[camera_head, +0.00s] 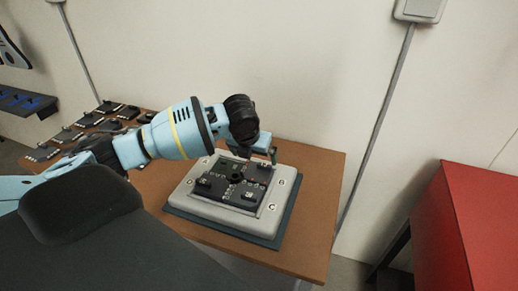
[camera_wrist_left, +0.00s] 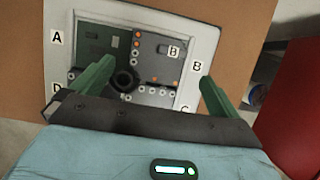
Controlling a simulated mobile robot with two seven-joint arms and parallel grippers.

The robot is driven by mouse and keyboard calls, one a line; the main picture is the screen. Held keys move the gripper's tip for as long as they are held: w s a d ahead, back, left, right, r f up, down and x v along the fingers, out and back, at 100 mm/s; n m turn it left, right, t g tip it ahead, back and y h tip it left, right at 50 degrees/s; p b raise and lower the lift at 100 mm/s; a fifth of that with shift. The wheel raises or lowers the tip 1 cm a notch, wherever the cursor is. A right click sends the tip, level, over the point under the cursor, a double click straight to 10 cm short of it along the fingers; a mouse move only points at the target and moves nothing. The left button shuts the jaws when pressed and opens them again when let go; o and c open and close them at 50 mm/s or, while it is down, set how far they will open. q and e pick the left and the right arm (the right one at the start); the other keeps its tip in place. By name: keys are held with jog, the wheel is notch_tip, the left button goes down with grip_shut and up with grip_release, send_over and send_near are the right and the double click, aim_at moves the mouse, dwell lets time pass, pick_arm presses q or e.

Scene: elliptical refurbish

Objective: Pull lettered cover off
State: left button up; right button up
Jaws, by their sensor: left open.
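A pale grey housing (camera_head: 194,189) with a dark centre panel sits on the table. In the left wrist view its frame (camera_wrist_left: 203,40) carries letters A, B, C and D at the corners. A dark cover lettered B (camera_wrist_left: 165,48) lies in the panel's quadrant near the frame's B. A round black knob (camera_wrist_left: 125,79) is at the panel's middle. My left gripper (camera_head: 260,154) is over the far side of the housing. In the left wrist view its green fingers (camera_wrist_left: 158,72) are spread wide and empty. They hide part of the near quadrants. My right gripper is out of view.
The housing rests on a dark mat (camera_head: 225,233) on a brown wooden table (camera_head: 318,180). Several dark modules (camera_head: 67,133) lie at the table's back left. A wall stands behind. A red cabinet (camera_head: 475,220) is at the right, apart from the table.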

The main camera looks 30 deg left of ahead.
aim_at(257, 168)
pick_arm(q)
jog(key=shift+s+f, duration=0.15)
jog(key=shift+f, duration=0.1)
jog(key=shift+b+x, duration=0.4)
jog(key=shift+x, duration=3.2)
jog(key=c, duration=1.5)
